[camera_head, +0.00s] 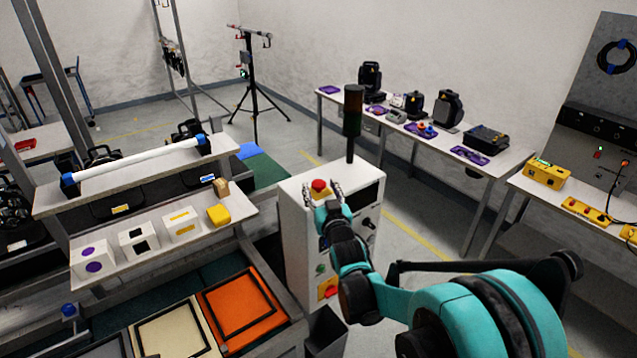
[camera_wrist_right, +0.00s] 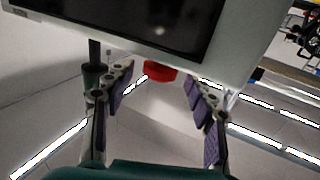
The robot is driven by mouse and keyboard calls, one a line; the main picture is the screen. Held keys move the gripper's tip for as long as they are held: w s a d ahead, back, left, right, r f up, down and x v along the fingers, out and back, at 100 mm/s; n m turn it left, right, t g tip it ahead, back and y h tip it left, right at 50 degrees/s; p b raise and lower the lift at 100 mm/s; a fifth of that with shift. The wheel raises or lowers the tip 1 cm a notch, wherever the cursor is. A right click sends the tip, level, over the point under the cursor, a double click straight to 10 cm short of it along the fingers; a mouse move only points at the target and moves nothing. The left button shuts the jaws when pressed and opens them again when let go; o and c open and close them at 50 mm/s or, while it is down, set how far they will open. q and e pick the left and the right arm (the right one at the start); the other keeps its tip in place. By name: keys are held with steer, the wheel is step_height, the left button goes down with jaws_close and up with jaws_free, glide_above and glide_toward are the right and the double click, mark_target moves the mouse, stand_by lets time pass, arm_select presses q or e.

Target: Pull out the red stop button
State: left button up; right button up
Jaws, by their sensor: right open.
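The red stop button (camera_head: 319,185) sits in a yellow base on top of a white cabinet (camera_head: 297,235). In the right wrist view the red button (camera_wrist_right: 160,70) shows between the fingers, at the cabinet's edge, beyond or level with the fingertips. My right gripper (camera_head: 323,192) is open, with one finger on each side of the button in the head view. The right wrist view also shows the gripper (camera_wrist_right: 160,76) with a gap on both sides of the button; I see no contact. My left gripper is not in view.
A dark signal tower (camera_head: 353,115) rises from the cabinet's back, close to the gripper. A dark screen (camera_wrist_right: 140,22) is on the cabinet. A shelf with several marked boxes (camera_head: 139,240) stands left. Tables with devices (camera_head: 416,104) stand behind on the right.

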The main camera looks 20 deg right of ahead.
mark_target(319, 182)
steer(key=shift+w+d, duration=0.1)
steer(key=shift+w, duration=1.3)
jaws_close()
steer(key=shift+r, duration=0.7)
jaws_free()
steer(key=s, duration=1.2)
steer(key=shift+a, duration=0.3)
